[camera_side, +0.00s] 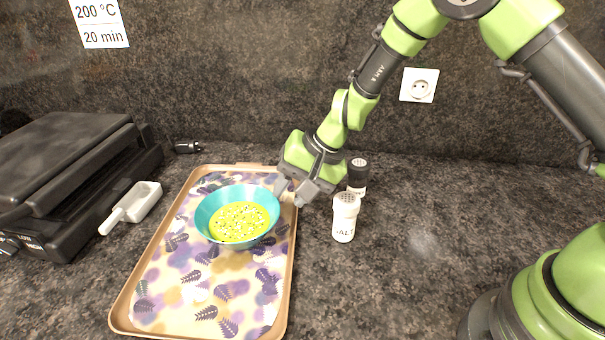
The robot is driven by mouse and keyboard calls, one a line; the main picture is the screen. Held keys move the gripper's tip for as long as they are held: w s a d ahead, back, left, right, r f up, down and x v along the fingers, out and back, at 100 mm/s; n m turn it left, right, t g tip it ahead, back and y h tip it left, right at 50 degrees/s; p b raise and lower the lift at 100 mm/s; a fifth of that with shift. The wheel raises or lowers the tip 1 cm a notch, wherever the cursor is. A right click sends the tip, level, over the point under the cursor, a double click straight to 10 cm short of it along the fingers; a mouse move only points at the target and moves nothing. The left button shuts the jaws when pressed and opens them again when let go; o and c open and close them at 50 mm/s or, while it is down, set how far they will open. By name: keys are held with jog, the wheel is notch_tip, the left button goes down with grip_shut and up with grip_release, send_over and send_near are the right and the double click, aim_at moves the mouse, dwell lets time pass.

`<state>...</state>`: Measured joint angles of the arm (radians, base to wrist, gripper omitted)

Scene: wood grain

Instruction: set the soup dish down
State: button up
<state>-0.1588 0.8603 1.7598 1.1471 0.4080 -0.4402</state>
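A turquoise soup dish (212,228) holds yellow-green soup with dark and light bits on top. It sits upright on the patterned tray (160,300), in the tray's upper half. My gripper (289,195) is at the right of the dish, over the tray's right rim, pointing down and left. Its two grey fingers look spread, with a gap between them. The left finger is very close to the dish's rim; I cannot tell whether they touch. Nothing shows held between the fingers.
A white salt shaker (344,220) and a dark shaker (357,175) stand close to the right of my gripper. A white scoop (133,206) lies left of the tray, beside a black appliance (70,175). The counter right of the shakers is clear.

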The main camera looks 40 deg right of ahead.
jog(key=shift+v, duration=2.15)
jog(key=s+d+r+n+t, duration=0.1)
jog(key=s+r, duration=0.3)
jog(key=r, duration=0.6)
jog(key=s+d+r+n+t+h, duration=0.1)
jog(key=s+d+r, duration=0.2)
jog(key=s, duration=0.6)
jog(key=s+d+r+n+t+h, duration=0.1)
jog(key=s+d+r, duration=0.2)
jog(key=s, duration=0.6)
notch_tip(320, 180, up, 2)
jog(key=shift+s+d+r+n+h, duration=0.1)
jog(key=shift+s+d+n+h, duration=0.1)
jog(key=shift+s+n+h, duration=0.1)
